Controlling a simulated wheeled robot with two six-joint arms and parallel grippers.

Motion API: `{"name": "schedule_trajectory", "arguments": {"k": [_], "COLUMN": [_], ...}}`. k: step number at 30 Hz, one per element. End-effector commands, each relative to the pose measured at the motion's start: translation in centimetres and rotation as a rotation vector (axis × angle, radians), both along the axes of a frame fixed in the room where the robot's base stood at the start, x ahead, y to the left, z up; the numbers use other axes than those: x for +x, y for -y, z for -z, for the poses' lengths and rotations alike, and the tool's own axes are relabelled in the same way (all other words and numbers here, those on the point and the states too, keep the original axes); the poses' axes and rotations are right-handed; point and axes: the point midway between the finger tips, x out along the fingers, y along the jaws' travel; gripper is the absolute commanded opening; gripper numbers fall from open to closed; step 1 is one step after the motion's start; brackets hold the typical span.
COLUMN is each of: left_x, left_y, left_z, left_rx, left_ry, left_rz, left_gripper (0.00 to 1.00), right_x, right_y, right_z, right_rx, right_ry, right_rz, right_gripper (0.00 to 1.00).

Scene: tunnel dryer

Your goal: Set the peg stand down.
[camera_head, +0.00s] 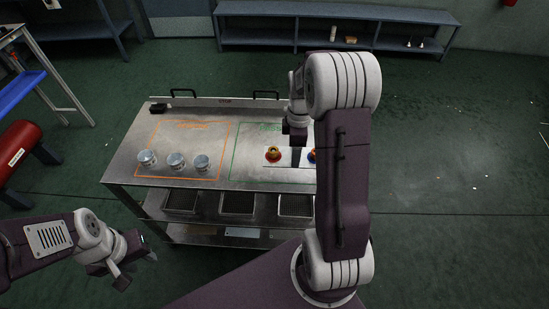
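What looks like the peg stand (284,163), a pale plate with a red and yellow round piece (273,154) and a blue piece (311,155), is at the green-outlined area of the metal table. My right gripper (298,156) points down at the middle of the stand, between the coloured pieces. Its fingers overlap the stand, and whether they grip it cannot be made out. My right arm hides the stand's right side. I cannot tell whether the stand touches the tabletop. My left gripper (138,267) is open and empty, low at the left, away from the table.
Several metal cylinders (175,161) stand inside an orange outline on the table's (128,158) left half. Dark trays (238,203) sit on the shelf below. A small black object (158,108) lies at the back left corner. A red tank (17,157) stands at far left.

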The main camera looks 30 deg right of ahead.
Motion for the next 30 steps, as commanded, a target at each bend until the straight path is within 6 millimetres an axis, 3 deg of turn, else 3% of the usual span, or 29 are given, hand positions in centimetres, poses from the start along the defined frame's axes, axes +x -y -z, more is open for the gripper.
{"name": "schedule_trajectory", "arguments": {"k": [6,11,17,25,30], "left_x": [0.0,0.0,0.0,0.0,0.0], "left_y": [0.0,0.0,0.0,0.0,0.0], "left_z": [0.1,0.1,0.2,0.6,0.6], "left_rx": [0.0,0.0,0.0,0.0,0.0], "left_ry": [0.0,0.0,0.0,0.0,0.0], "left_rz": [0.0,0.0,0.0,0.0,0.0], "left_gripper": [0.36,0.36,0.36,0.36,0.36], "right_x": [3.9,5.6,5.9,5.8,5.8], "right_y": [-3.1,-4.4,-4.6,-4.6,-4.6], "right_z": [3.0,4.2,4.5,8.3,8.4], "right_rx": [0.0,-0.001,0.0,0.001,0.0], "right_ry": [0.0,0.001,0.001,-0.001,0.002], "right_rz": [-0.003,-0.001,0.002,0.002,0.002], "right_gripper": [0.05,0.05,0.05,0.05,0.05]}}
